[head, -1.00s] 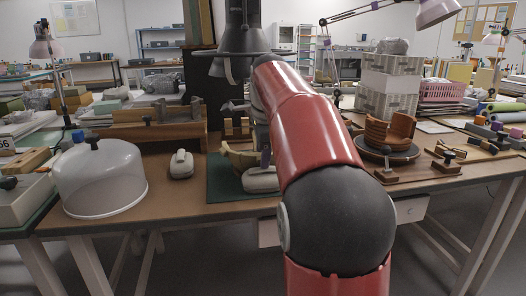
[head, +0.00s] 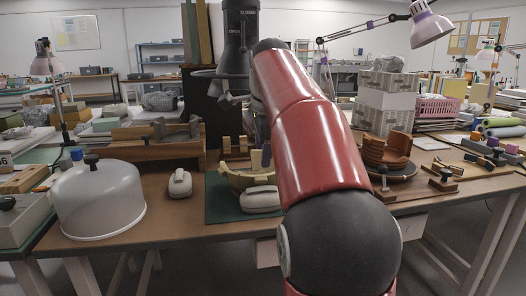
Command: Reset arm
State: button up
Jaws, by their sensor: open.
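My red and black arm reaches over the bench, and its end points down above the green mat (head: 216,212). My gripper (head: 232,104) hangs in front of a dark panel, above and behind the mat. Its fingers are dark, small and partly hidden by my arm; they look open, with nothing seen between them. On the mat are a tan curved piece (head: 240,178) and a pale, rounded sandbag-like object (head: 262,200), both apart from my gripper. A terracotta vessel of sherds (head: 392,150) stands on a dark round stand at the right.
A clear dome with a black knob (head: 98,200) stands at the left front of the bench (head: 165,228). A pale rounded object (head: 180,183) sits between dome and mat. A wooden rack (head: 150,150) is behind. Stacked grey boxes (head: 385,100) and small wooden clamps (head: 443,180) are right.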

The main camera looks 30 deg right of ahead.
dwell(0.3)
jog(key=s+a+f+n, duration=0.5)
jog(key=s+f+n, duration=0.2)
jog(key=s, duration=0.1)
jog(key=s+a+f+n+t, duration=0.1)
jog(key=s+a+f+n, duration=0.4)
jog(key=s+f+n, duration=0.2)
jog(key=s+a+f+n+y, duration=0.1)
jog(key=s+a+f+n, duration=0.3)
jog(key=s+f+n, duration=0.3)
jog(key=shift+s+a+f+t, duration=0.35)
jog(key=shift+s+a+t, duration=0.05)
jog(key=shift+s, duration=0.6)
